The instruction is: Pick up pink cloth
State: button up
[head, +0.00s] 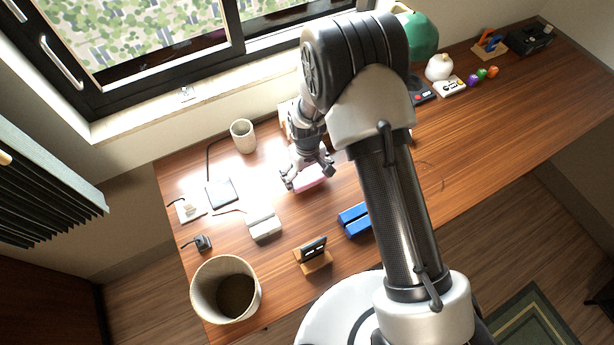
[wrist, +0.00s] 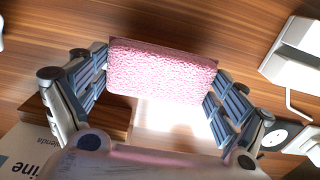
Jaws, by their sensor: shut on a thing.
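The pink cloth (wrist: 162,72) is a textured, folded rectangular block between my fingers in the wrist view. It also shows as a small pink patch in the head view (head: 311,184). My gripper (wrist: 158,85) is shut on it, with the ridged finger pads against its left and right ends. In the head view, my gripper (head: 307,183) is over the left part of the wooden desk (head: 340,215). I cannot tell whether the cloth touches the desk.
A white box (head: 264,226) and a phone on a wooden stand (head: 313,254) are near my gripper. A blue object (head: 354,219) lies to the right. A cup (head: 243,136) stands behind, and a large round bin (head: 226,290) is at the front left.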

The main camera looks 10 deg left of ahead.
aim_at(307, 176)
notch_tip(307, 176, up, 18)
jog(key=p, duration=0.4)
jog(key=o, duration=0.4)
jog(key=c, duration=0.3)
